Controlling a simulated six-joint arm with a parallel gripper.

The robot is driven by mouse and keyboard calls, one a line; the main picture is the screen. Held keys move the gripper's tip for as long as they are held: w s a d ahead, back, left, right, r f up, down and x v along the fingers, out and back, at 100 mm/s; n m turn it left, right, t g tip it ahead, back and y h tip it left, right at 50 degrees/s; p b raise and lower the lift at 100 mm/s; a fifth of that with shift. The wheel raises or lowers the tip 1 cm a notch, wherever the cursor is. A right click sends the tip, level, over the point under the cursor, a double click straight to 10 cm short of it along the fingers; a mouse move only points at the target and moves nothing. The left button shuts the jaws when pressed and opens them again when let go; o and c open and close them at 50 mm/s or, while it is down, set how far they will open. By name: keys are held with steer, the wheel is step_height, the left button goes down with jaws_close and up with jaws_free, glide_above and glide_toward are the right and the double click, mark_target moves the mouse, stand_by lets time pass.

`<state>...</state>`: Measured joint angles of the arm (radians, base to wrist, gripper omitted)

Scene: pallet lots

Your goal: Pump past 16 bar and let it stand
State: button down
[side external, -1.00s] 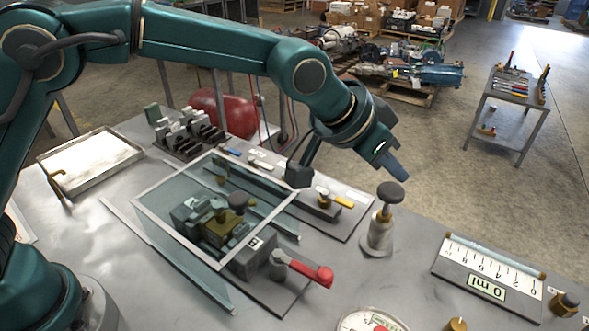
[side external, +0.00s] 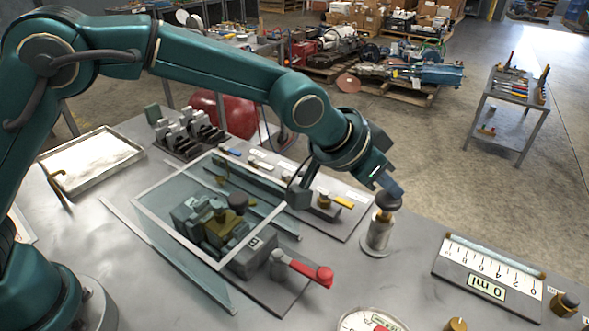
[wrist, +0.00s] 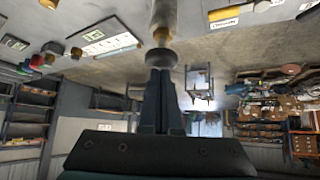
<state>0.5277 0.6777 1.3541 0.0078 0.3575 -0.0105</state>
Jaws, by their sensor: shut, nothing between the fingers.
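The hand pump (side external: 376,238) is a pale metal cylinder with a brass rod and a dark round knob (side external: 388,201) on top. My gripper (side external: 393,188) is shut and empty, its tips at the top of the knob and seemingly touching it. In the wrist view, the shut fingers (wrist: 160,76) meet the knob (wrist: 160,57), with the brass collar and pump body (wrist: 166,15) beyond. A round dial with a red part (side external: 365,321) is cut off at the bottom edge, so I cannot read it.
A clear-walled guard frame (side external: 170,228) surrounds a fixture, with a red-handled lever (side external: 310,272) in front. A yellow-handled valve (side external: 342,201) stands left of the pump. A scale panel reading "0 ml" (side external: 462,283) lies to the right. A tray (side external: 62,186) sits far left.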

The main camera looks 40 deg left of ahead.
steer(key=shift+f, duration=0.7)
steer(key=shift+r, duration=3.85)
steer(key=s+a+g+y, duration=0.1)
steer(key=s+a, duration=0.3)
steer(key=a, duration=0.1)
steer(key=s+a+f+n+g+y, duration=0.1)
steer(key=s+a, duration=0.4)
steer(key=s+a+n+g, duration=0.1)
steer(key=s+a, duration=0.4)
steer(key=shift+a+f+y, duration=0.25)
steer(key=shift+f+y, duration=0.1)
steer(key=shift+y, duration=0.05)
steer(key=s+a+n+t+y, duration=0.1)
steer(key=s+a+n, duration=0.3)
steer(key=s+a, duration=0.4)
steer(key=shift+s+a+f, duration=0.25)
steer(key=shift+s+a, duration=0.05)
steer(key=shift+s, duration=0.95)
